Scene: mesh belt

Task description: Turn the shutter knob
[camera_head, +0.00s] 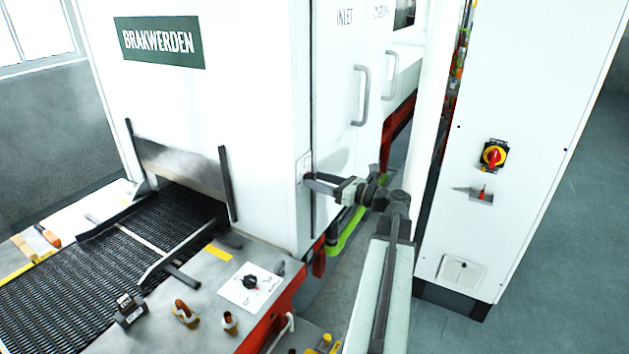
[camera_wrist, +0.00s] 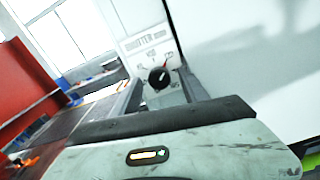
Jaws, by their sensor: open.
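The shutter knob (camera_wrist: 159,77) is a small black round knob with a pale pointer line. It sits on a white plate (camera_wrist: 143,42) lettered SHUTTER in the wrist view. In the head view this plate (camera_head: 303,165) shows edge-on on the white machine's corner, with the knob too small to make out. My gripper (camera_head: 311,180) reaches leftward to that corner. In the wrist view its two dark fingers (camera_wrist: 161,86) stand open, one on either side of the knob. I cannot tell whether either finger touches it.
A black knob on a white panel (camera_head: 249,282) lies on the front table. A red-and-yellow switch (camera_head: 494,155) is on the cabinet at right. The dark mesh belt (camera_head: 130,250) runs into the machine at left. Door handles (camera_head: 361,95) stick out behind my gripper.

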